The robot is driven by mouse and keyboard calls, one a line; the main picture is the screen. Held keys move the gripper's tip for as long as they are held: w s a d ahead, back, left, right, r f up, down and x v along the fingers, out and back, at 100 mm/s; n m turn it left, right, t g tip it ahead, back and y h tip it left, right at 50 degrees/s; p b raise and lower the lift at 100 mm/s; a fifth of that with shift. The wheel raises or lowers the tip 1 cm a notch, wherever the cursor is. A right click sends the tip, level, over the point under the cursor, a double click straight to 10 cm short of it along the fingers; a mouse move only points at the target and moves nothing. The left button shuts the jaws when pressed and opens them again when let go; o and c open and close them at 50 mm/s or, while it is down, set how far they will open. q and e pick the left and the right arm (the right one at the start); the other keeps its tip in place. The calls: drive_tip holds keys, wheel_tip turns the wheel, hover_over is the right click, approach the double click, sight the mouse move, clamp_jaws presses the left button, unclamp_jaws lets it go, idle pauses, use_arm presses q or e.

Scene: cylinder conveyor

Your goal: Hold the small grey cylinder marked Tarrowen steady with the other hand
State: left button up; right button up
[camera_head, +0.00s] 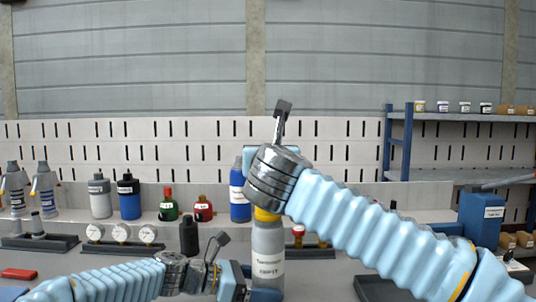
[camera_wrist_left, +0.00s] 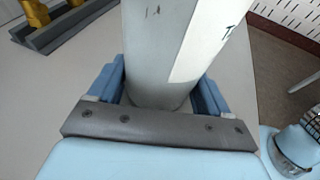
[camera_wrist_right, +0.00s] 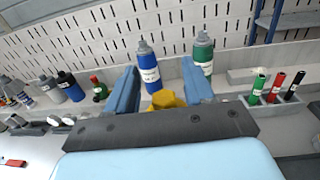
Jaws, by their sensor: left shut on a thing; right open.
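The small grey cylinder (camera_head: 268,250) stands upright at the lower middle of the head view, its white label facing me. The label seems to read Tarrowen, in small print. My left gripper (camera_head: 264,292) is shut on the cylinder's lower body. In the left wrist view the grey body (camera_wrist_left: 155,45) rises between the two blue fingers, with part of the label showing. My right gripper (camera_wrist_right: 160,75) is open above it. The cylinder's yellow top (camera_wrist_right: 166,98) lies between the right fingers; I cannot tell whether they touch it.
Behind stand a blue bottle (camera_head: 239,192), a red bottle (camera_head: 203,209) and a green bottle (camera_head: 168,206). A black bottle (camera_head: 189,237) is left of the cylinder. Gauges (camera_head: 121,232) sit in a rack at left. A dark tray (camera_head: 375,288) lies at front right. A blue shelf (camera_head: 455,117) stands at back right.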

drive_tip(key=m+h, duration=0.1)
drive_tip(key=h, duration=0.1)
drive_tip(key=m+h, duration=0.2)
drive_tip(key=shift+a+f+h, duration=0.1)
drive_tip(key=shift+a+h, duration=0.25)
drive_tip(key=shift+h, duration=0.05)
drive_tip(key=shift+m+g+h, duration=0.5)
drive_tip(key=shift+m+h, duration=0.2)
drive_tip(key=shift+h, duration=0.3)
drive_tip(key=shift+d+m+g+h, duration=0.25)
drive_tip(key=shift+m+h, duration=0.15)
drive_tip(key=shift+h, duration=0.2)
drive_tip(key=shift+d+m+g+h, duration=0.1)
drive_tip(key=shift+m+g+h, duration=0.15)
drive_tip(key=shift+m+h, duration=0.25)
drive_tip(key=shift+f, duration=1.2)
